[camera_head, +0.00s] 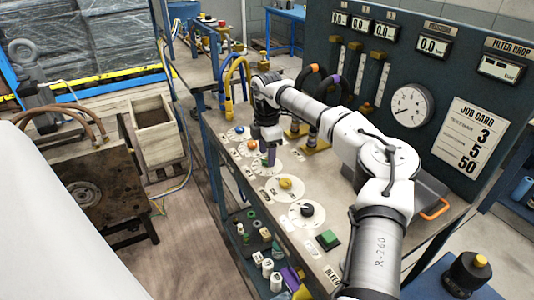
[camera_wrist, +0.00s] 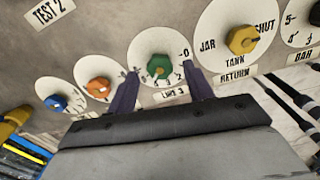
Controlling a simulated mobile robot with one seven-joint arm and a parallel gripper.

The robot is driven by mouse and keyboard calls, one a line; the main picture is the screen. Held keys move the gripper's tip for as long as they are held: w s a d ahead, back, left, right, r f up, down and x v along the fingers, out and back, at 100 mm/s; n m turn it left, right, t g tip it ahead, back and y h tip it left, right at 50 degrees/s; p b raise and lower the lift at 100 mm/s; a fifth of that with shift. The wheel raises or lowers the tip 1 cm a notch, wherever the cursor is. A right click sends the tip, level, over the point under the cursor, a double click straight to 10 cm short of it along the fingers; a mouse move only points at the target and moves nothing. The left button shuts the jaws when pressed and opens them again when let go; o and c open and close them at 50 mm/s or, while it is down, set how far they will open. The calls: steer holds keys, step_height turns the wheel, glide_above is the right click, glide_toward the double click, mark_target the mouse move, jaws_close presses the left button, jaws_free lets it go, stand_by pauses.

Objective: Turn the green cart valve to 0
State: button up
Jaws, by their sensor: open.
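The green valve (camera_wrist: 159,66) is a small knob on a round white dial (camera_wrist: 147,45). A 0 mark shows at the dial's right side in the wrist view, beside my right finger. I cannot tell clearly which mark the knob points to. My gripper (camera_wrist: 160,72) is open, with one purple finger on each side of the knob and gaps between fingers and knob. In the head view my gripper (camera_head: 269,156) reaches down over the bench panel and hides most of the green valve.
Blue (camera_wrist: 56,102) and orange (camera_wrist: 98,87) knobs sit left of the green dial in the wrist view, and a yellow knob (camera_wrist: 242,39) to the right. The head view shows a black knob (camera_head: 307,209), a green block (camera_head: 328,238), a gauge (camera_head: 411,105) and a job card (camera_head: 468,145).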

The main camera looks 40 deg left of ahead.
steer(key=shift+f, duration=0.85)
steer(key=shift+c, duration=0.3)
steer(key=c, duration=0.9)
